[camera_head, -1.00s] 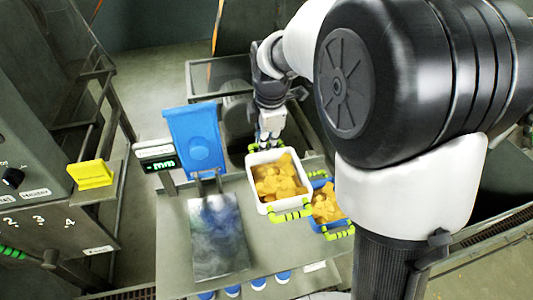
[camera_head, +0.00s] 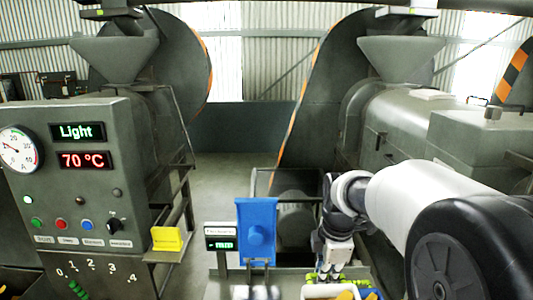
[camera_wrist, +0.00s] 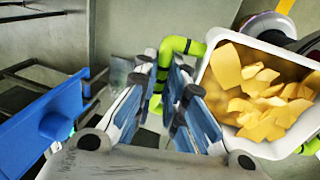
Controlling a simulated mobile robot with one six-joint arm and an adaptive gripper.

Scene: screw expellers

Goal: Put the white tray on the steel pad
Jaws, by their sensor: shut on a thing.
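The white tray (camera_wrist: 211,75) shows on the right of the wrist view, filled with yellow chunks. In the head view only the tray's far rim (camera_head: 318,291) shows at the bottom edge. The steel pad (camera_head: 256,293) is cut off by the bottom edge of the head view, left of the tray. Whether the tray is lifted cannot be told.
A blue upright panel (camera_head: 257,230) and a small display (camera_head: 220,240) stand behind the pad. A blue tray (camera_head: 370,294) with yellow chunks is partly visible right of the white tray.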

